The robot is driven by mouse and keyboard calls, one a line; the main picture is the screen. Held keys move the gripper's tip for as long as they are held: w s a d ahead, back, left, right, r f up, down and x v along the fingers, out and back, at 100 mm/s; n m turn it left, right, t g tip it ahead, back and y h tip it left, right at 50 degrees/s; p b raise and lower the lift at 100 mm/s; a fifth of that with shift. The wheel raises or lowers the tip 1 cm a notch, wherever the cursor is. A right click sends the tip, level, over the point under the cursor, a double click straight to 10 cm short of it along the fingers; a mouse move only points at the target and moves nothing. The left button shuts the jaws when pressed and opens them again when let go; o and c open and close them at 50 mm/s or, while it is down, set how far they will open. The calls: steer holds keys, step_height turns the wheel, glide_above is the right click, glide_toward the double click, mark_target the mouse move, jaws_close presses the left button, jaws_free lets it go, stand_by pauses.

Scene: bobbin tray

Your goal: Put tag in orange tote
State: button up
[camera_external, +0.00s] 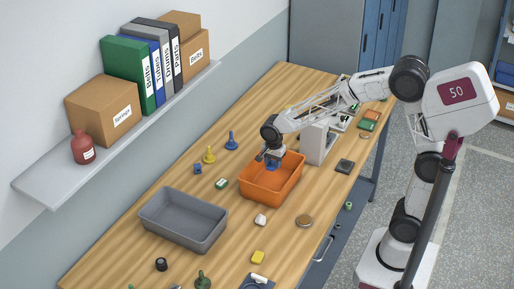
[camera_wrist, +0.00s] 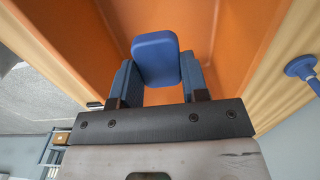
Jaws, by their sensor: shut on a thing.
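The orange tote (camera_external: 259,190) stands on the wooden table, open at the top. My gripper (camera_external: 271,162) is over the tote, at about its rim, pointing down. In the wrist view my gripper (camera_wrist: 157,85) is shut on a blue rounded tag (camera_wrist: 156,57). The tag is between the two fingers, with the orange walls of the tote (camera_wrist: 213,40) behind and around it. In the external view the tag is mostly hidden by my gripper and shows only as a bit of blue. I cannot tell whether it touches the tote floor.
A grey tote (camera_external: 155,213) stands to the left. Blue (camera_external: 231,142) and yellow (camera_external: 209,156) pegs stand behind the orange tote. A white box-like stand (camera_external: 316,143) is close on its right. Small loose items, including a yellow block (camera_external: 258,257) and a brown disc (camera_external: 304,221), lie in front.

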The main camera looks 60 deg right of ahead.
stand_by(0.3)
glide_above(272, 184)
steer(key=shift+s+f, duration=0.1)
steer(key=shift+f, duration=3.05)
steer(key=shift+f, duration=0.1)
steer(key=shift+f, duration=1.75)
steer(key=shift+f, duration=0.15)
steer(key=o, duration=0.9)
